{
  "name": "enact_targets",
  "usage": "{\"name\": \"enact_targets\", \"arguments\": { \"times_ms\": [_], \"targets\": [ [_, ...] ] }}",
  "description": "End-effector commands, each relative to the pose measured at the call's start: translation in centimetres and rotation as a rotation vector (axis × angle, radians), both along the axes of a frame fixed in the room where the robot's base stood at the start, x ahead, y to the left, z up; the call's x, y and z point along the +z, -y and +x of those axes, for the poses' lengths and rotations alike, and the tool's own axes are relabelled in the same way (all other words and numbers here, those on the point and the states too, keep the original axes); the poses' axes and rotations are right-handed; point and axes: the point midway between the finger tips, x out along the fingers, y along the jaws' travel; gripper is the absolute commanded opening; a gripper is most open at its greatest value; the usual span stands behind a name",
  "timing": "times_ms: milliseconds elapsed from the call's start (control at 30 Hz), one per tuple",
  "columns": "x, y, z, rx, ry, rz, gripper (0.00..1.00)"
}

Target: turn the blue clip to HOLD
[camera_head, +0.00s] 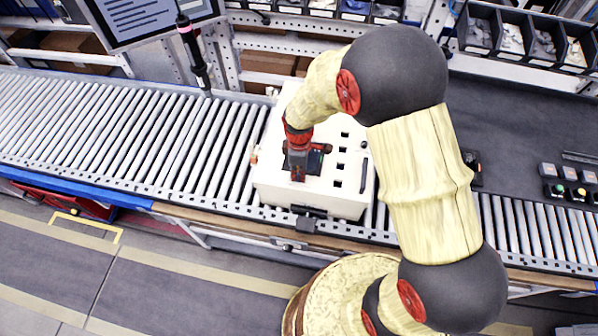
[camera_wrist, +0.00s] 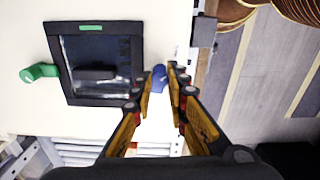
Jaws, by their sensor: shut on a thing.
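The blue clip (camera_wrist: 158,77) shows in the wrist view as a small blue piece on the white box, beside a black-framed window (camera_wrist: 100,64). The tips of my gripper (camera_wrist: 160,76) stand on either side of it, and my gripper is shut on it. Much of the clip is hidden between the fingers, so its exact setting cannot be read. In the head view my gripper (camera_head: 300,168) points down over the white box (camera_head: 270,188), and the clip is hidden there.
A green knob (camera_wrist: 40,72) sticks out left of the window. The box has several square dark holes and a dark latch (camera_head: 308,212) at its front. It stands on a roller conveyor (camera_head: 120,125). A screwdriver (camera_head: 192,52) hangs behind, with parts bins (camera_head: 510,38) at back right.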

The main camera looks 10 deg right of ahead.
Motion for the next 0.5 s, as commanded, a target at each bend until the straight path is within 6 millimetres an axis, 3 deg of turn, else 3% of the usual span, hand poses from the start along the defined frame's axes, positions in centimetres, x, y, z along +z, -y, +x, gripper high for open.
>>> {"name": "enact_targets", "arguments": {
  "times_ms": [500],
  "targets": [
    [-0.04,0.02,0.02,-0.473,-0.001,0.000,0.00]
  ]
}}
